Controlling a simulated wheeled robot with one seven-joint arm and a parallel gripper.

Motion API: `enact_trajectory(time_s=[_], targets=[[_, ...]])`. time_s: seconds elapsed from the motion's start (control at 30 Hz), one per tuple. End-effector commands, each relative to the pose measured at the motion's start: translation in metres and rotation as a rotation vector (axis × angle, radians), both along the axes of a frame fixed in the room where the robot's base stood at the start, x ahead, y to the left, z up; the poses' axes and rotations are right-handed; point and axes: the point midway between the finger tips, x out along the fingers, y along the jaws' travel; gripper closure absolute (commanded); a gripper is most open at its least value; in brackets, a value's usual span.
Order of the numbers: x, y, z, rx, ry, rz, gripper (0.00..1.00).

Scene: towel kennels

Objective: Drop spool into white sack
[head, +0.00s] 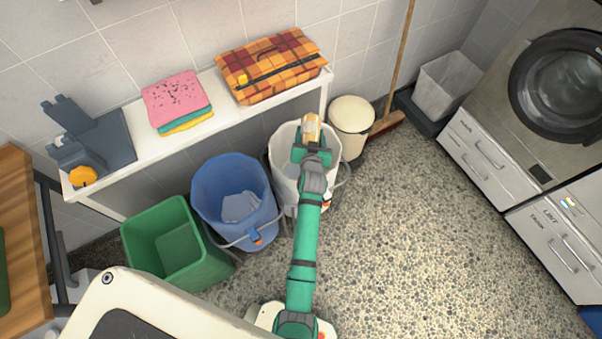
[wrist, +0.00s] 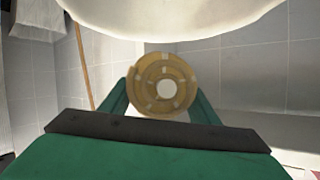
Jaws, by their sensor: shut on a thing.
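The spool (head: 312,128) is tan, and its round end with a pale centre hole faces the camera in the wrist view (wrist: 147,91). My gripper (head: 312,142) is shut on it, and the two green fingers show on either side in the wrist view (wrist: 160,97). In the head view my gripper overlaps a white open container (head: 284,170) with a grey handle, partly hidden by my arm. I cannot tell whether this is the white sack. A cream round-topped container (head: 351,115) stands just right of it. A large cream surface fills the top of the wrist view (wrist: 175,15).
A blue bucket (head: 210,195) with grey cloth and a green bin (head: 145,235) stand to the left. A white shelf (head: 222,105) behind holds folded towels (head: 175,98) and a plaid bag (head: 270,65). A broom (head: 400,60) leans at the right. The speckled floor there is clear.

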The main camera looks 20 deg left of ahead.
Motion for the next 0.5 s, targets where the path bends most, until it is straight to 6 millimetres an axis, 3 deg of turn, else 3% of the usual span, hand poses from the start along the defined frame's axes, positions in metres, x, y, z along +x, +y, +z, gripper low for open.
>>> enact_trajectory(time_s=[0.5], targets=[[0.0, -0.001, -0.047, 0.001, 0.0, -0.003, 0.7]])
